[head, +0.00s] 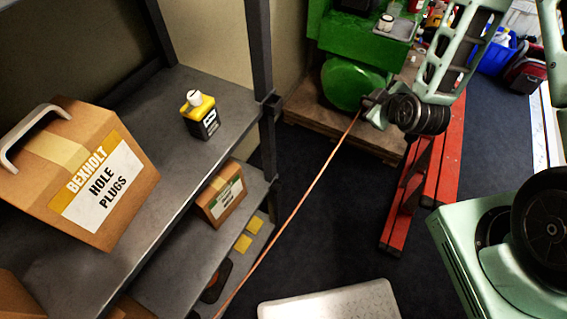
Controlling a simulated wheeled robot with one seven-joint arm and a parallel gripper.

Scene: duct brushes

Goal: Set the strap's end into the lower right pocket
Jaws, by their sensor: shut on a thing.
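My gripper (372,102) is at the upper right of the head view, beside the green machine. It is shut on the upper end of a thin orange-brown strap (298,206). The strap runs taut and nearly straight from the jaws down to the lower left and leaves the picture at the bottom edge. The gripped end is small and partly hidden by the jaws. Its other end is out of view. I cannot make out any pocket in this view.
A grey shelf unit (238,108) on the left holds a Bexholt hole plugs box (120,215), a yellow-black bottle (201,118) and a smaller box (222,194). A red beam frame (436,170) and green machine (350,82) stand behind. A pale panel (330,303) is at the bottom. Dark floor between is clear.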

